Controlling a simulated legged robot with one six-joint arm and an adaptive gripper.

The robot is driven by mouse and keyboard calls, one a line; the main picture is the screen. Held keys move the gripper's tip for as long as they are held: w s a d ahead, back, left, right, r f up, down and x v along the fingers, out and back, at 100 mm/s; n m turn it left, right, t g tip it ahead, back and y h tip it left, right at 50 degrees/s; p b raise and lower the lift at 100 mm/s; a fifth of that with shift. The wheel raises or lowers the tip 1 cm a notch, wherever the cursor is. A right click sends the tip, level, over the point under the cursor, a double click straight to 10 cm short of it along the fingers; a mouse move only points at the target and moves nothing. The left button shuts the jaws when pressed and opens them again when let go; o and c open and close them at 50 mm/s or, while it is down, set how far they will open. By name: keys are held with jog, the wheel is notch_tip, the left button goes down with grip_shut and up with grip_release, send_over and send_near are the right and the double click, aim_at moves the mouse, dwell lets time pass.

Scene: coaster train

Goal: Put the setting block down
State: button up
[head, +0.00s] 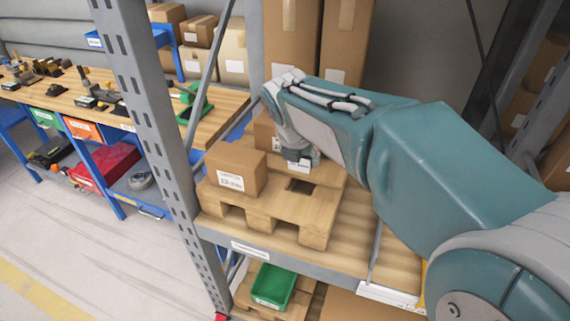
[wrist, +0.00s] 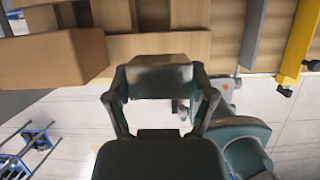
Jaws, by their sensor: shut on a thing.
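In the wrist view my gripper (wrist: 160,88) is shut on a dark grey block (wrist: 160,74), which spans the space between the two fingers. I take this to be the setting block; its far side is hidden. In the head view the end of my arm (head: 298,155) is over a wooden pallet (head: 230,200) on a rack shelf, to the right of a cardboard box. The fingers and the block are not clear there. Whether the block touches the pallet, I cannot tell.
A labelled cardboard box (head: 235,168) stands on the pallet's left; a box also shows close by in the wrist view (wrist: 50,60). A rack upright (head: 150,120) rises at left. A green bin (head: 272,285) sits below. A workbench (head: 60,95) with tools stands further left.

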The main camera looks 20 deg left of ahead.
jog(key=w+a+f, duration=0.3)
jog(key=w+a, duration=0.1)
jog(key=w, duration=0.1)
send_over(287, 173)
notch_tip(287, 173, down, 5)
jog(key=shift+s+d, duration=0.1)
jog(key=shift+w+f, duration=0.2)
jog(key=shift+f, duration=1.6)
jog(key=o, duration=1.3)
jog(key=shift+f, duration=0.1)
jog(key=shift+c, duration=0.2)
